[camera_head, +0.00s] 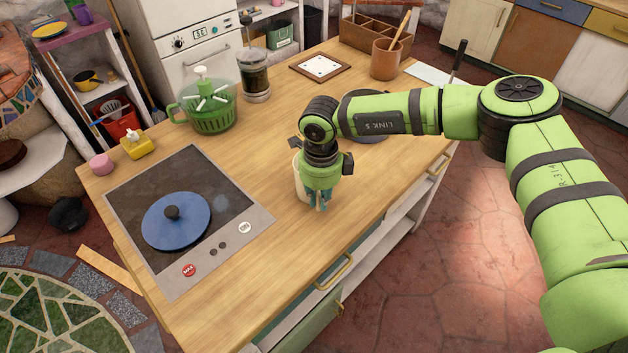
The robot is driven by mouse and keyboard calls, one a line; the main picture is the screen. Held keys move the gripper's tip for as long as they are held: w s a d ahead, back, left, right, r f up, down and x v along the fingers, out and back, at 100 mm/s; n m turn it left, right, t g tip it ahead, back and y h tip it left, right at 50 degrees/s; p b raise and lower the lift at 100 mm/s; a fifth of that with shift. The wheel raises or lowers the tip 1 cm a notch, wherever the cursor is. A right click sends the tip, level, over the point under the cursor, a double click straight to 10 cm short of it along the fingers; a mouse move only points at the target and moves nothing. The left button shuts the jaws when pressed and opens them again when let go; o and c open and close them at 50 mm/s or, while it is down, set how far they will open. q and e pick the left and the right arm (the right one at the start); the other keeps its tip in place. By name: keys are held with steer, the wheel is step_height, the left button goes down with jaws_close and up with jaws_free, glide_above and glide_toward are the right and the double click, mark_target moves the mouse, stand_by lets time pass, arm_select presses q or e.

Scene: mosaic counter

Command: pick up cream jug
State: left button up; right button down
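The cream jug (299,182) stands on the wooden island counter, mostly hidden behind my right gripper. Only a strip of its pale side shows at the left of the gripper. My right gripper (320,205) points down over the near side of the jug, its teal fingertips close to or in front of it. I cannot tell whether the fingers touch the jug or how far they are parted. My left gripper is not in view.
A cooktop (125,186) with a blue lid (178,228) lies left of the gripper. A green salad spinner (212,118), a French press (252,78) and a utensil crock (384,62) stand farther back. A dark round item (368,138) is partly hidden under my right arm. Bare wood lies in front.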

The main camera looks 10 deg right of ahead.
steer(key=shift+w, duration=0.1)
stand_by(0.3)
steer(key=shift+r, duration=0.15)
steer(key=shift+r+b, duration=0.55)
steer(key=shift+r, duration=0.05)
steer(key=s+d+r+b, duration=0.6)
steer(key=s+d+r, duration=0.2)
steer(key=r, duration=0.1)
steer(key=shift+d+r, duration=0.35)
